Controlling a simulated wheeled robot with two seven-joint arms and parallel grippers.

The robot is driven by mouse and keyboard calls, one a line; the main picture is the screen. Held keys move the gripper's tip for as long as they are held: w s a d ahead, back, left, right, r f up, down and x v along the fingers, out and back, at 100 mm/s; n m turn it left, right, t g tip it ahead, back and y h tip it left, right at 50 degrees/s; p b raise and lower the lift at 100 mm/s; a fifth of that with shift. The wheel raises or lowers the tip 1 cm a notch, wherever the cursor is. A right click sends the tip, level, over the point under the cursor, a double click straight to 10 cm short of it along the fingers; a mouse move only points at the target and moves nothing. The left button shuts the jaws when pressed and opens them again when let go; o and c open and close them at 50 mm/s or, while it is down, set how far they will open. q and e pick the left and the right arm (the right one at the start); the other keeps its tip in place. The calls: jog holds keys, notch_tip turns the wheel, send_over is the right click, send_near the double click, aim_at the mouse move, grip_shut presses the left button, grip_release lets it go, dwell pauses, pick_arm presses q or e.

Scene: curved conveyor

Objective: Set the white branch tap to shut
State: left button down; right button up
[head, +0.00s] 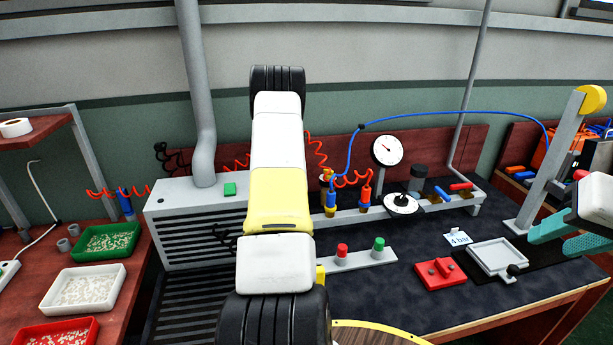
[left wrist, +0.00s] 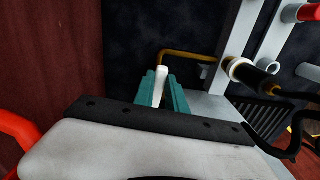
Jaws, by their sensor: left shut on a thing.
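In the left wrist view my left gripper (left wrist: 160,94) has its teal fingers closed on both sides of the white branch tap's lever (left wrist: 161,73). The lever's pale end stands up between the fingertips, and a brass pipe (left wrist: 188,56) bends just behind it. In the head view my left arm crosses the middle, and neither the left fingers nor the white tap shows there. My right gripper (head: 551,241) is at the right edge of the head view, its teal fingers apart and empty. Blue (head: 441,194) and red (head: 461,187) tap levers sit on the rail further right.
A gauge (head: 387,149) and dial (head: 400,204) stand behind. In front are red (head: 342,250) and green (head: 378,243) buttons, a red block (head: 441,273) and a grey tray (head: 495,258). Bins of pellets, one white (head: 50,299), stand at left. Dark bench surface near the buttons is clear.

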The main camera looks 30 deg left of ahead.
pick_arm(q)
jog(key=shift+s+d+m, duration=0.15)
jog(key=shift+s+m, duration=0.3)
jog(key=shift+m, duration=0.9)
jog(key=shift+s+d+m, duration=0.1)
jog(key=shift+s+m, duration=0.3)
jog(key=shift+m, duration=0.9)
jog(key=shift+s+d+m, duration=0.15)
jog(key=shift+s+m, duration=0.3)
jog(key=shift+m, duration=0.9)
jog(key=c, duration=1.4)
grip_release()
jog(key=shift+o, duration=0.2)
notch_tip(320, 180, up, 8)
jog(key=shift+o, duration=0.2)
